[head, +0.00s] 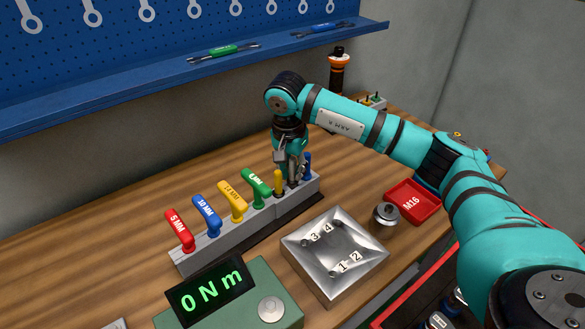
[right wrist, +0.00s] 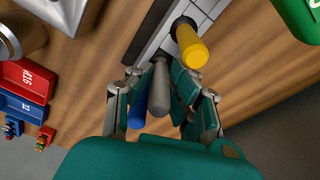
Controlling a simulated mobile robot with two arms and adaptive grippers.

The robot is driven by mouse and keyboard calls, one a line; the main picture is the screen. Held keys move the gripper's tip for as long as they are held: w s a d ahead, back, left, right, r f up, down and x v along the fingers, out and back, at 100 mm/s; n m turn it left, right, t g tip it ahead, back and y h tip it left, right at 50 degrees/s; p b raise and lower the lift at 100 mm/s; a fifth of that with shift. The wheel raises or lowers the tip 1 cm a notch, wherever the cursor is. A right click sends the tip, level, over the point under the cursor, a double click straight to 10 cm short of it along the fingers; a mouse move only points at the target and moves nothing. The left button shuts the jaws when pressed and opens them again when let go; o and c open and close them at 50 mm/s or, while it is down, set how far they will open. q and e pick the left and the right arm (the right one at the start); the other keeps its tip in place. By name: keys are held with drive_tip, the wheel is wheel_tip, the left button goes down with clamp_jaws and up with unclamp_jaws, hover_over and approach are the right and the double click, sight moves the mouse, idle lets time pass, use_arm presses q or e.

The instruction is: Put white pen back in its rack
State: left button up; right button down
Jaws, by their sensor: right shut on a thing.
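My right gripper (head: 291,181) reaches down at the rack's right end, between a yellow pen (head: 278,182) and a blue pen (head: 307,162). In the right wrist view my right gripper (right wrist: 163,100) is shut on the white pen (right wrist: 160,88), which looks grey in shade and points down toward the rack. Whether its tip sits in a hole is hidden. The white pen is mostly hidden in the head view. My left gripper is out of view.
Red, blue, yellow and green hex keys stand in the rack's left part. In front are a torque display (head: 212,290), a metal plate (head: 338,262), a steel cylinder (head: 385,215) and a red M16 tray (head: 412,203). An orange-and-black tool (head: 339,72) stands behind.

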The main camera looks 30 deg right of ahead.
drive_tip(key=shift+f+b, duration=0.55)
drive_tip(key=shift+f, duration=0.3)
drive_tip(key=shift+s+f, duration=0.1)
drive_tip(key=shift+s, duration=0.05)
idle(1.0)
drive_tip(key=c, duration=1.1)
unclamp_jaws()
drive_tip(key=shift+c, duration=0.2)
drive_tip(key=shift+r, duration=0.25)
wheel_tip(320, 180, up, 12)
drive_tip(key=a, duration=0.1)
drive_tip(key=shift+s+f, duration=0.25)
drive_tip(key=shift+s, duration=0.05)
drive_tip(key=shift+a, duration=0.1)
